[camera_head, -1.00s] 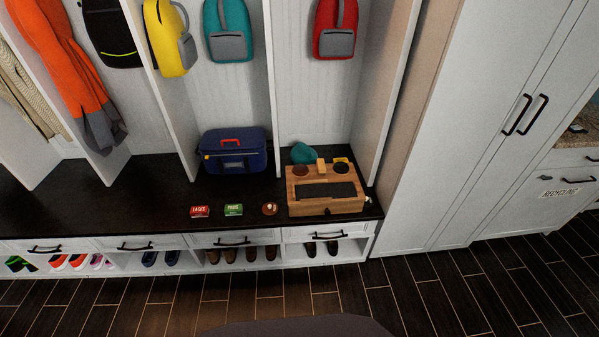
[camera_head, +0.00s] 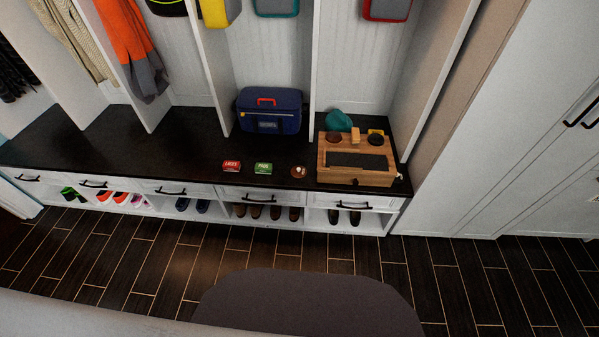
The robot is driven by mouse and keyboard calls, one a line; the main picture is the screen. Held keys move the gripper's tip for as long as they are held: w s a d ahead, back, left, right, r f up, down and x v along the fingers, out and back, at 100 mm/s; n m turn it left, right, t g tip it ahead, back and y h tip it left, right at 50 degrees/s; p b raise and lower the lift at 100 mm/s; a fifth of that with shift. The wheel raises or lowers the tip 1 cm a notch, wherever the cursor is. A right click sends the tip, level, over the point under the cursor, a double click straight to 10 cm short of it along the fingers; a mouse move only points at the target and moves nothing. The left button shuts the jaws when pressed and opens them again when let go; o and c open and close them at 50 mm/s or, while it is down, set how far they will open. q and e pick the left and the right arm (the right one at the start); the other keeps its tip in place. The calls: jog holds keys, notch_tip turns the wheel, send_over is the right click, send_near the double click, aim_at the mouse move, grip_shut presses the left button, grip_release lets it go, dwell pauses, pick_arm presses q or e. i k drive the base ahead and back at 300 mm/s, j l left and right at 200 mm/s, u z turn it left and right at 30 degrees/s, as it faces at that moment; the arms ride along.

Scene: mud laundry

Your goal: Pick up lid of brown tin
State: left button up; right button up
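A small round brown tin (camera_head: 298,171) sits on the dark bench top (camera_head: 200,150), just left of the wooden box. A pale spot shows on its top; at this size I cannot tell whether its lid is a separate piece. Another round brown item (camera_head: 333,138) sits on the back part of the wooden organizer box (camera_head: 334,176). Neither of my grippers is in view.
A red tin (camera_head: 231,166) and a green tin (camera_head: 264,168) lie left of the brown tin. A blue bag (camera_head: 269,112) stands behind them. A teal item (camera_head: 339,119) is behind the box. Shoes fill cubbies below. The floor (camera_head: 150,260) before the bench is clear.

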aim_at(298, 171)
jog(key=i+l, duration=0.15)
jog(key=i, duration=0.25)
jog(key=i+l, duration=0.15)
jog(key=i, duration=0.25)
jog(key=i+l, duration=0.15)
jog(key=i, duration=0.25)
jog(key=u, duration=0.05)
